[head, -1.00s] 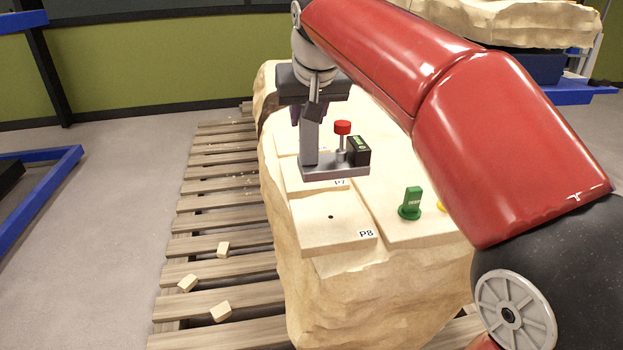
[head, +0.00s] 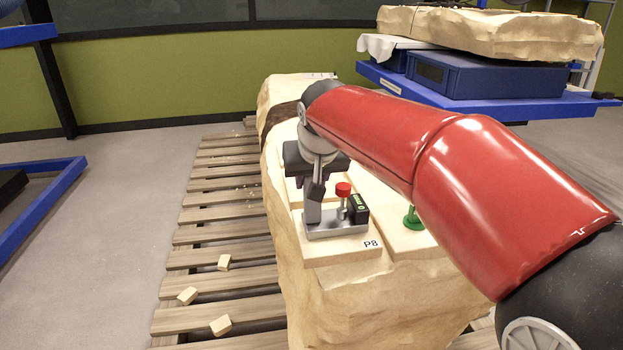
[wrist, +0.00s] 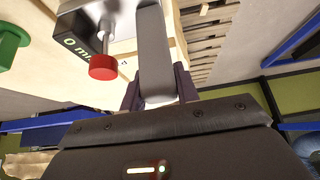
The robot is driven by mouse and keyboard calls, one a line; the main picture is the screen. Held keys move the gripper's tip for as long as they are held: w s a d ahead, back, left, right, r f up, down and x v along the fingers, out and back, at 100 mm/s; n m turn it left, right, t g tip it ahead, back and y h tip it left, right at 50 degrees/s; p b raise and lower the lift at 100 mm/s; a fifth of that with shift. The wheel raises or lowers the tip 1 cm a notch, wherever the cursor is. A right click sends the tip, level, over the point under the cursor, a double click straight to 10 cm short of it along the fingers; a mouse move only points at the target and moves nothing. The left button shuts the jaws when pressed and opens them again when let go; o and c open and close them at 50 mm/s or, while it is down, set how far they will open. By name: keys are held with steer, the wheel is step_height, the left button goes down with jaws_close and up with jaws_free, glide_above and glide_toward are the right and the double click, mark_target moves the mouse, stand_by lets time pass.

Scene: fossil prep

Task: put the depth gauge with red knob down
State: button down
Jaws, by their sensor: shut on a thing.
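The depth gauge with red knob (head: 345,220) has a grey metal base, an upright grey handle, a red knob and a small black display with green digits. It is upright at the P8 pad (head: 318,256), with its base on or just above the pad; I cannot tell which. My gripper (head: 314,190) is shut on the gauge's handle from above. In the wrist view the handle of the depth gauge (wrist: 155,55) runs up from between my jaws (wrist: 158,98), beside the red knob and the display. The gauge's underside is hidden.
A green tagged piece (head: 413,218) stands on the pad to the right, partly behind my arm. The pale rock block (head: 345,300) stands on a slatted wooden pallet (head: 215,215) with several loose chips. A blue cart (head: 480,102) with a slab is behind.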

steer(key=shift+r, duration=0.15)
steer(key=c, duration=1)
jaws_free()
steer(key=shift+f, duration=0.2)
steer(key=shift+c, duration=0.2)
steer(key=shift+r, duration=0.1)
steer(key=v, duration=1.2)
steer(key=s+d+f+m+h, duration=0.1)
steer(key=s+d+f+m, duration=0.2)
steer(key=s+d+f, duration=1.5)
steer(key=shift+s+d+f+g+h+p, duration=0.3)
steer(key=shift+s+f+g+h+p, duration=0.15)
steer(key=shift+s+f, duration=0.5)
